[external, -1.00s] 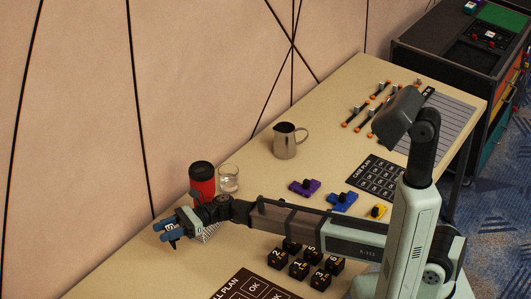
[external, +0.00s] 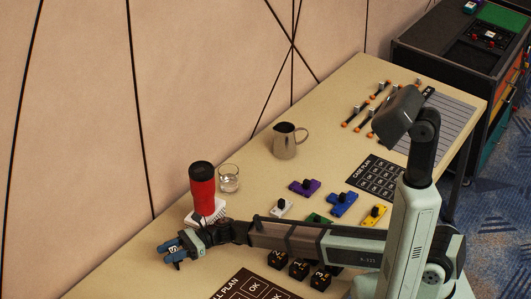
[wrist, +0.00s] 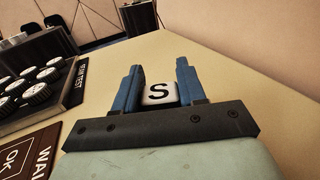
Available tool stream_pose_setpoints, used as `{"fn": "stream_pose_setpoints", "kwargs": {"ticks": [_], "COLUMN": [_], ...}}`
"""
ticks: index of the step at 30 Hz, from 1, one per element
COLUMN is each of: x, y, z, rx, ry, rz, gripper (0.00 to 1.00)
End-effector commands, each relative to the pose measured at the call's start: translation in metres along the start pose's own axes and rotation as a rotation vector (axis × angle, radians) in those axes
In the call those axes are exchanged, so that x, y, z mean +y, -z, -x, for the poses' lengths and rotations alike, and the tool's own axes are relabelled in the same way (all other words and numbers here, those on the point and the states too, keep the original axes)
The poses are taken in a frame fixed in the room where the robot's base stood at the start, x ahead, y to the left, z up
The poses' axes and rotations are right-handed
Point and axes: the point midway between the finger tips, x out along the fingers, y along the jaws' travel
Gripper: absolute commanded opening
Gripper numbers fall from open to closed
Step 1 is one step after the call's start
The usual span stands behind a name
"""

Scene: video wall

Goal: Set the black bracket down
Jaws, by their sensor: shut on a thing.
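My gripper (external: 172,250) is near the left end of the table, in front of the red tumbler. In the wrist view its blue fingers (wrist: 160,88) are closed on a white block with a black S (wrist: 159,94). The block sits between the fingertips, and its lower part is hidden. I cannot tell whether it touches the table (wrist: 225,80). I cannot make out a black bracket in either view.
The red tumbler (external: 202,187) stands on a white base, with a clear glass (external: 229,178) beside it. A metal pitcher (external: 286,142) stands further back. Black number cubes (external: 299,269) and a brown plan board (external: 258,286) lie nearby. A knobbed panel (wrist: 40,88) is at left in the wrist view.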

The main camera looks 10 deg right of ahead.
Motion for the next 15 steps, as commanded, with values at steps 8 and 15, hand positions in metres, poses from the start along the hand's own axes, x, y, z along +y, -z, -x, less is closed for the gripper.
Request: {"fn": "stream_pose_setpoints", "kwargs": {"ticks": [8,15], "x": [0.0,0.0001], "y": [0.0007,0.0022], "z": [0.0,0.0001], "rx": [-0.001,0.0], "ry": [0.0,0.0], "rz": [0.0,0.0], "gripper": [0.02,0.56]}}
